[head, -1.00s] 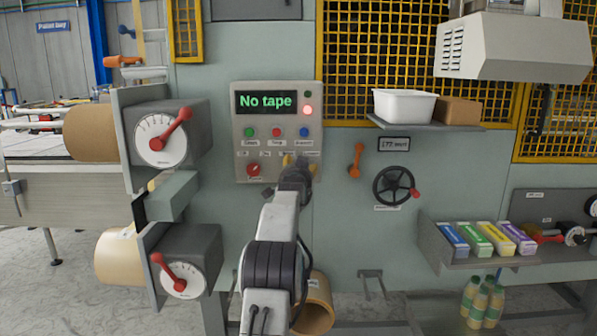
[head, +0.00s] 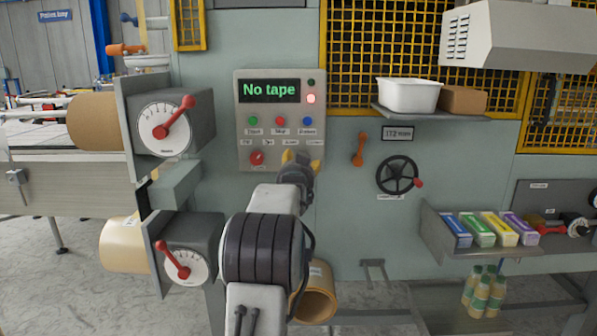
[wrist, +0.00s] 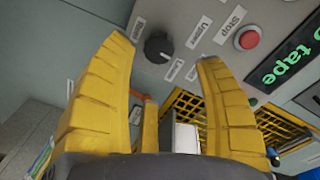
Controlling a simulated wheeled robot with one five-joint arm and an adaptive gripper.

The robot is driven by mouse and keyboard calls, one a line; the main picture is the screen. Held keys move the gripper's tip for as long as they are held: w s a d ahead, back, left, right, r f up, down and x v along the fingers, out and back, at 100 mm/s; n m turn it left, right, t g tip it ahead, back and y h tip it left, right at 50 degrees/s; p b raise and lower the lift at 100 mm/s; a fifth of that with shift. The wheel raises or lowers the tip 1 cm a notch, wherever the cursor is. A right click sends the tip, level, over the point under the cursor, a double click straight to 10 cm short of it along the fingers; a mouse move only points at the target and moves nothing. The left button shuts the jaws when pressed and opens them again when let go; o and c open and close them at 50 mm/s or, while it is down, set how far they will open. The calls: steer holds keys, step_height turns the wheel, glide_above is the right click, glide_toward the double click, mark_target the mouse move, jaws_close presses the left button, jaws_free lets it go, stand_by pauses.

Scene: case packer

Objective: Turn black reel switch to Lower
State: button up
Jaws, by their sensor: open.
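The black reel switch (wrist: 158,47) is a round black knob on the grey control panel, seen between my fingertips in the wrist view. In the head view my gripper (head: 297,157) is at the panel's lower right and hides the black switch. The control panel (head: 244,115) has a screen reading "No tape".
A red knob (head: 257,158) sits left of my gripper on the panel. Green, red and blue buttons are above it; the red one (wrist: 247,38) reads "Stop". An orange handle (head: 359,149) and a black handwheel (head: 397,175) are to the right.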

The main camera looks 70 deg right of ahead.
steer(key=shift+v, duration=1.85)
